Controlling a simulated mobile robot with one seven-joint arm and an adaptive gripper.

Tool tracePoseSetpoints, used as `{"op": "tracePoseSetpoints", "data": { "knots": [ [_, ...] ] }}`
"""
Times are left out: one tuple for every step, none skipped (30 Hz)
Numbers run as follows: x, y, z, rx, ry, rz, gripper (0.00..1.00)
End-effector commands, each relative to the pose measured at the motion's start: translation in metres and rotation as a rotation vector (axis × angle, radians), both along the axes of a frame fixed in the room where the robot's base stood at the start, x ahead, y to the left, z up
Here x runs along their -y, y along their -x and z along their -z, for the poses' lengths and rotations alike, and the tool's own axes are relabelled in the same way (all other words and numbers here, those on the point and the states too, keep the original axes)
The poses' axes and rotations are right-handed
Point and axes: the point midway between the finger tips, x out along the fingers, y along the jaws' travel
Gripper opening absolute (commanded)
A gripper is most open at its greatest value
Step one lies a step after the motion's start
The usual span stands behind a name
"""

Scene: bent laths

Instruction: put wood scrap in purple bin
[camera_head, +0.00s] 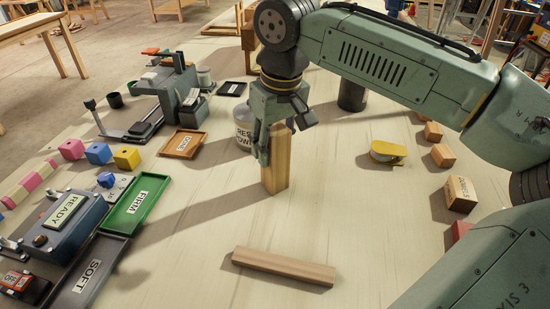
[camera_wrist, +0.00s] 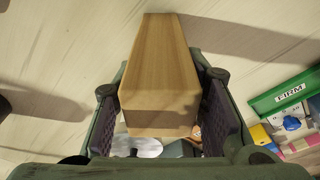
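A squared piece of wood (camera_head: 275,165) stands upright in the middle of the table in the head view. It is the likely wood scrap. My gripper (camera_head: 272,140) points down over its upper end, one finger on each side. In the wrist view the wood (camera_wrist: 160,75) fills the space between the pads of my gripper (camera_wrist: 162,125), which look closed on it. I cannot tell if its lower end touches the table. A longer wooden lath (camera_head: 284,267) lies flat nearer the front.
On the left are a green FIRM tray (camera_head: 137,205), a dark SOFT tray (camera_head: 88,272), an orange-brown tray (camera_head: 185,143) and coloured cubes (camera_head: 98,153). A labelled pot (camera_head: 243,125) stands behind the wood. A yellow tool (camera_head: 388,151) and small blocks (camera_head: 443,155) are at right. Front centre is mostly clear.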

Motion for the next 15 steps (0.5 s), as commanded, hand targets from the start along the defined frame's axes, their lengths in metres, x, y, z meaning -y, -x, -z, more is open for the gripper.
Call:
{"op": "tracePoseSetpoints", "data": {
  "knots": [
    [0.0,0.0,-0.0001,0.0,0.0,0.0,0.33],
    [0.0,-0.0001,-0.0001,0.0,0.0,0.0,0.31],
    [0.0,-0.0001,-0.0001,0.0,0.0,0.0,0.28],
    [0.0,-0.0001,-0.0001,0.0,0.0,0.0,0.26],
    [0.0,-0.0001,-0.0001,0.0,0.0,0.0,0.24],
    [0.0,-0.0001,-0.0001,0.0,0.0,0.0,0.21],
    [0.0,-0.0001,-0.0001,0.0,0.0,0.0,0.2],
    [0.0,-0.0001,-0.0001,0.0,0.0,0.0,0.17],
    [0.0,-0.0001,-0.0001,0.0,0.0,0.0,0.15],
    [0.0,-0.0001,-0.0001,0.0,0.0,0.0,0.13],
    [0.0,-0.0001,-0.0001,0.0,0.0,0.0,0.11],
    [0.0,-0.0001,-0.0001,0.0,0.0,0.0,0.08],
    [0.0,-0.0001,-0.0001,0.0,0.0,0.0,0.06],
    [-0.0001,-0.0001,-0.0003,0.001,-0.001,0.0,0.04],
    [-0.0001,-0.0001,-0.0003,0.001,-0.001,0.0,0.01]
  ]
}}
